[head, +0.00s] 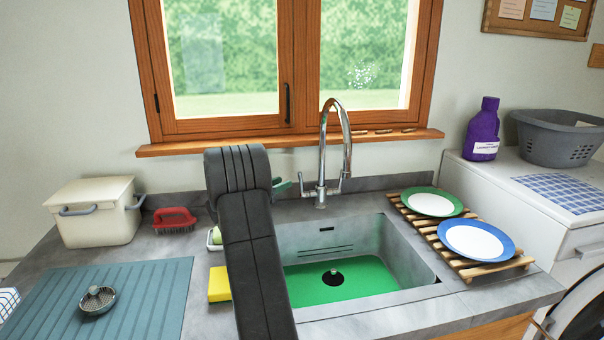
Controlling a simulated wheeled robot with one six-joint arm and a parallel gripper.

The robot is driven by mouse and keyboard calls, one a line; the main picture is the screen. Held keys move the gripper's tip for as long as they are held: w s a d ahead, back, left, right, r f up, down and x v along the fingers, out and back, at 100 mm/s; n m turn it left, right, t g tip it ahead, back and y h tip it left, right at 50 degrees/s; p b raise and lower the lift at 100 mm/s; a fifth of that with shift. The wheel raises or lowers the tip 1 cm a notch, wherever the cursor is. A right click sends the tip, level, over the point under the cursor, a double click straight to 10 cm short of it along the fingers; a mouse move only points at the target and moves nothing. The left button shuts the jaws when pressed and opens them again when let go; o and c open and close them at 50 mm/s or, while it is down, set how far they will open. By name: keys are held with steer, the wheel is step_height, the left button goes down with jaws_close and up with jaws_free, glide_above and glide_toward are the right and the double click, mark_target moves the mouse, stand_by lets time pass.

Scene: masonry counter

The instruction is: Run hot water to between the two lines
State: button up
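The grey sink (408,262) has a flat green bottom (370,280) with a black plug (333,277) on it. Two dark level lines (326,249) run along the back wall, below a dark slot. I see no clear water surface. The chrome tap (346,150) arches over the sink, with a lever on each side of its base; no stream shows from its spout. My black arm covers the sink's left part. My gripper (281,187) is mostly hidden behind it; a small dark green piece near the left lever seems part of it. Its opening and any contact are hidden.
Two plates (478,241) lie on a wooden rack (460,262) right of the sink. Left are a yellow sponge (219,284), a red brush (175,220), a cream bin (95,215) and a teal mat (150,290) with a strainer. The window sill (230,147) is behind the tap.

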steer(key=p+x, duration=0.1)
steer(key=x, duration=1)
steer(key=shift+f, duration=0.1)
jaws_close()
